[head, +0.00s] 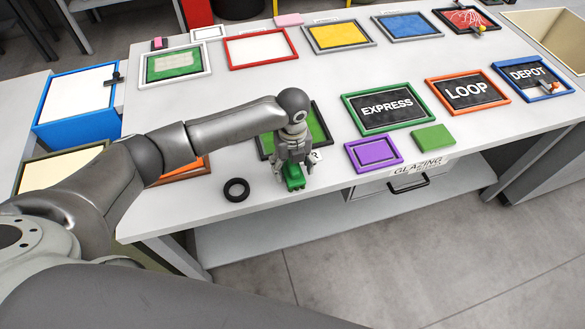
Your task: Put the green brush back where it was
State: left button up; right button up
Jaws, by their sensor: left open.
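A small green object, seemingly the green brush (294,181), is near the front edge of the white table. My left gripper (292,170) points down right over it, with its fingers open around or just above it; I cannot tell if they touch it. The gripper hides the brush's upper part. Behind the gripper lies a green panel in a dark frame (318,127), partly covered by my left arm. My right gripper is not in view.
A black ring (236,190) lies left of the gripper. A purple frame (373,152) and a green block (433,138) lie to the right, below the EXPRESS sign (387,108). More framed panels line the back. The white table (225,90) has bare room in the middle.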

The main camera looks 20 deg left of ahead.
pick_arm(q)
notch_tip(320, 180, up, 11)
jog(key=shift+f+b, duration=0.1)
jog(key=shift+b, duration=0.7)
